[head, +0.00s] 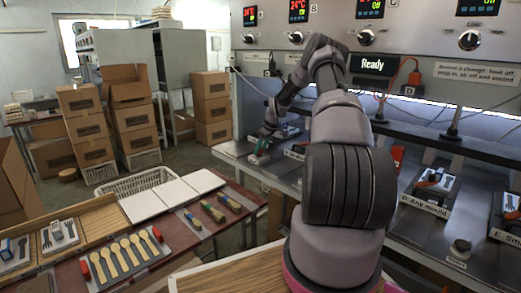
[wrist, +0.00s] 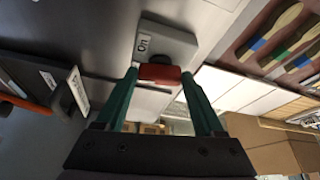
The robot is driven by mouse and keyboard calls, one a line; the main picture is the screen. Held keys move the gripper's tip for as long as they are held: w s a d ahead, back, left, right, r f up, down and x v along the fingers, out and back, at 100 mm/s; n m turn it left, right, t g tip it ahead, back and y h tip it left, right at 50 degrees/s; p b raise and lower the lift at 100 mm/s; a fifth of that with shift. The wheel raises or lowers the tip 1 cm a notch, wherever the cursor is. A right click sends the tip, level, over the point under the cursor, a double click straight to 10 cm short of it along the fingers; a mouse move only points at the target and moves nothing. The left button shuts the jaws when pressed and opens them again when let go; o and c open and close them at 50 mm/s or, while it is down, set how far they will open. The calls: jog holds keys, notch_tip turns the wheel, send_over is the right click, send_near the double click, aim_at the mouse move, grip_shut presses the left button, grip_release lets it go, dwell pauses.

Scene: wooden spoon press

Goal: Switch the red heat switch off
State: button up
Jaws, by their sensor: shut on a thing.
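The red heat switch (wrist: 160,74) shows in the wrist view as a red handle on a grey block (wrist: 168,42) with a label reading "On". My gripper (wrist: 160,82) has its two green fingers on either side of the red handle and is shut on it. In the head view my gripper (head: 259,153) is small, at the left end of the press bench, and the switch cannot be made out clearly there.
The grey press bench (head: 232,152) runs along the right, with a "Ready" display (head: 374,65) above it. Moulds with labels (head: 424,204) stand further right. A table with wooden spoons (head: 123,255) and brushes (head: 213,211) is front left. Cardboard boxes (head: 84,115) stand behind.

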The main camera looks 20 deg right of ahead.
jog(key=shift+w+d+n+g+y, duration=0.15)
jog(key=shift+n+g+y, duration=0.3)
jog(key=shift+n, duration=1.15)
jog(key=o, duration=1.4)
